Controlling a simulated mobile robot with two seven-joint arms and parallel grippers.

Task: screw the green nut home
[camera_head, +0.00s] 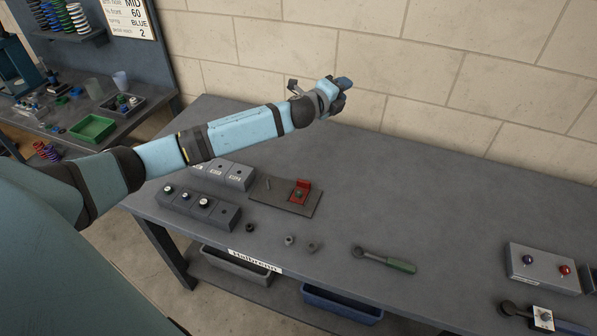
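A small green piece (298,195), which looks like the green nut, sits at the red bracket (304,186) on a dark plate (281,202) in the middle of the bench. How far it is threaded is too small to tell. My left arm reaches across from the left, above the bench. My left gripper (341,97) is high near the back wall, well away from the bracket and seemingly touching nothing. It is turned away, so its fingers do not show clearly. My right gripper is not in view.
Grey blocks (197,206) with round parts stand left of the plate. Loose nuts (289,240) lie in front of it. A green-handled ratchet (384,260) lies to the right. A grey box (543,270) with purple and red knobs stands far right. The bench's back right is clear.

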